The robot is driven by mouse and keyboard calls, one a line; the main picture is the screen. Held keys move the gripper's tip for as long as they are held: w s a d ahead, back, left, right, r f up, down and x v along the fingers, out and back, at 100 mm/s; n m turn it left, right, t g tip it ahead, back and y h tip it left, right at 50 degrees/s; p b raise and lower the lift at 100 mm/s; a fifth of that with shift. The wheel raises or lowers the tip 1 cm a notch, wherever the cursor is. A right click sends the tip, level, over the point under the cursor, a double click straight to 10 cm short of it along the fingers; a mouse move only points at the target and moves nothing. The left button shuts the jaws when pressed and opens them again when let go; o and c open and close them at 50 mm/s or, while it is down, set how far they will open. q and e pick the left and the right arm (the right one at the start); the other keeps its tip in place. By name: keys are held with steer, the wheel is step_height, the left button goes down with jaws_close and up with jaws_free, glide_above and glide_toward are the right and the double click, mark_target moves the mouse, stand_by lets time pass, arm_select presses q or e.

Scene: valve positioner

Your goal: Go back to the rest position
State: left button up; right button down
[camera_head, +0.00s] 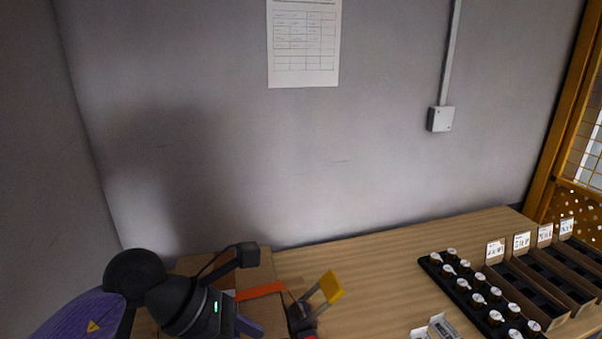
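My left arm comes in from the lower left with a purple sleeve and a black wrist. An orange strip (260,290) lies between this part and my wrist. I cannot tell what these parts belong to. My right gripper is not in view.
The wooden table (375,262) is clear in its middle. On the right are a black rack (452,279) of several white-capped bottles and several labelled dark bins (532,292). A white label holder (437,328) is at the front edge. A grey wall stands behind.

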arm_select(q)
steer(key=d+r+n+t+h, duration=0.7)
steer(key=r+n+h, duration=0.4)
steer(key=w+a+f+n+t+y, duration=0.1)
steer(key=a+f+n+t+y, duration=0.55)
steer(key=n, duration=0.85)
steer(key=w+a+f+n+t+y, duration=0.3)
steer(key=a+n+y, duration=0.4)
steer(key=n+y, duration=0.6)
steer(key=s+a+f+n+g, duration=0.1)
steer(key=s+f+n+g, duration=1.1)
steer(key=s+f, duration=0.8)
steer(key=s+a+f+m+g+b, duration=0.15)
steer(key=f+b, duration=0.25)
steer(key=f, duration=0.8)
steer(key=s+d+f+m+g+b, duration=0.1)
steer(key=s+f+g+b, duration=0.15)
steer(key=f, duration=0.95)
steer(key=s+a+f+b, duration=0.3)
steer(key=s+f+b, duration=0.2)
steer(key=s+f, duration=0.7)
steer(key=shift+s+f+g, duration=0.3)
steer(key=shift+f+g, duration=0.15)
steer(key=shift+f, duration=0.45)
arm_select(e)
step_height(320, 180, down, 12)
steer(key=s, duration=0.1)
